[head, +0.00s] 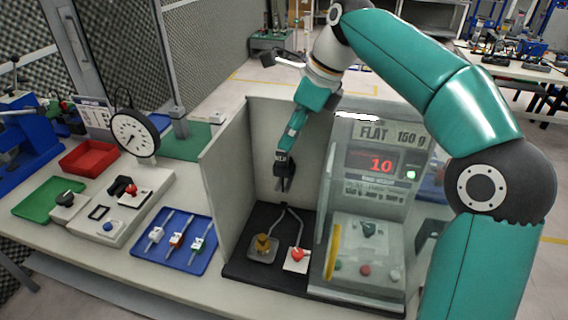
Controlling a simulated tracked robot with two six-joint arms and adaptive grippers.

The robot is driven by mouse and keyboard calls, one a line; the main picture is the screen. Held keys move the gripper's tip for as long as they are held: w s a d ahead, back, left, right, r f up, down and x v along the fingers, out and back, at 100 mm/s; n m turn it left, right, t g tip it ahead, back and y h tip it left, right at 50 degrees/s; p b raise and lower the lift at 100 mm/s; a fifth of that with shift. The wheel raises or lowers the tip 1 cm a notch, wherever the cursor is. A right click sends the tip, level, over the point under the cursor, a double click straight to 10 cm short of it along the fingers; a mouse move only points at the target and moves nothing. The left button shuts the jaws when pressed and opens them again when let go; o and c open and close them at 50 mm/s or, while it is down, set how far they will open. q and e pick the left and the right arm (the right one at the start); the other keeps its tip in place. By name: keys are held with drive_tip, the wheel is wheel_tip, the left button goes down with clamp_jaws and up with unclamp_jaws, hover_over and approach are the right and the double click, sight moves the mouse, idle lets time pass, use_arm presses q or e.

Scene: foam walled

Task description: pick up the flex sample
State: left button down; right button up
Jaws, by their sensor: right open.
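I cannot tell for certain which item is the flex sample. Three small samples on thin metal rods lie side by side in a blue tray (172,262): a white one (156,235), an orange-red one (176,240) and a green one (197,244). My right gripper (284,188) is open and points down inside the walled booth, above its black base. It is empty, apart from the items below it and to the right of the blue tray. My left gripper is not in view.
The booth's pale wall (228,165) stands between the blue tray and my right gripper. On its black base (250,278) are a brass piece (263,244) and a red knob (297,254). A display unit (376,165) reads 10. A dial gauge (134,134) and red tray (88,157) stand left.

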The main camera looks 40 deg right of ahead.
sight(282, 150)
drive_tip(key=shift+b+x, duration=0.4)
drive_tip(key=shift+x, duration=2.5)
drive_tip(key=shift+d, duration=0.1)
clamp_jaws()
